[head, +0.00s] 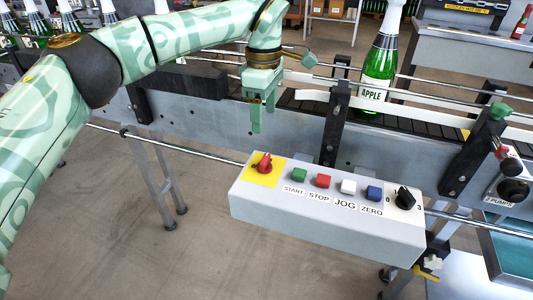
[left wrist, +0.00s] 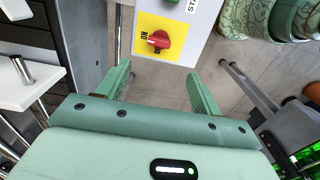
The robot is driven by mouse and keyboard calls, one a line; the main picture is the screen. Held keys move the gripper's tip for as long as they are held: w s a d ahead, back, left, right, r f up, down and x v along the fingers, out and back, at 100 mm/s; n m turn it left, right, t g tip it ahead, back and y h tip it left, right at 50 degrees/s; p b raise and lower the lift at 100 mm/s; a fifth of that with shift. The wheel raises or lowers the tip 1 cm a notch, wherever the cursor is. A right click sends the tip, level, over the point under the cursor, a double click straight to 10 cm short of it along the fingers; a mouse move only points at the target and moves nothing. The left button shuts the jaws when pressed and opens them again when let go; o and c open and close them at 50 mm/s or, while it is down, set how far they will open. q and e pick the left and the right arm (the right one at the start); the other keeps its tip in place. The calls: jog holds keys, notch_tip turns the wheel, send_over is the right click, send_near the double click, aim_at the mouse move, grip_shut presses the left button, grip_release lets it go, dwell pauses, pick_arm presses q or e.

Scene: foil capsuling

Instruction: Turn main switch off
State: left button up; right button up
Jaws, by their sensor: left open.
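The main switch (head: 265,163) is a red rotary knob on a yellow plate (head: 257,176) at the left end of a grey control box (head: 320,226). In the left wrist view the red knob (left wrist: 160,40) sits on its yellow plate, with an "ON" label beside it. My left gripper (head: 263,117) is open and empty, above and behind the switch in the head view, and apart from it. In the left wrist view its two fingers (left wrist: 158,72) are spread, with the knob beyond the gap between them. My right gripper is not in view.
The box also carries a green START button (head: 299,175), a red STOP button (head: 323,180), white and blue buttons, and a black selector (head: 405,196). A conveyor with rails runs behind, bearing an apple bottle (head: 377,80). A metal rail (head: 190,148) passes left of the box.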

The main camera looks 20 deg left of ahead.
aim_at(265, 158)
pick_arm(q)
notch_tip(265, 158, down, 13)
jog(key=b, duration=0.3)
jog(key=shift+w+r+b, duration=0.1)
jog(key=shift+r+b, duration=0.05)
jog(key=shift+b, duration=0.2)
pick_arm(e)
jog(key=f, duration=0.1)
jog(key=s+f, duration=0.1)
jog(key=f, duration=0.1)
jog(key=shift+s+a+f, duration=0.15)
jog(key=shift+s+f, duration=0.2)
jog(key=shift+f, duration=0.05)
pick_arm(q)
jog(key=c, duration=1)
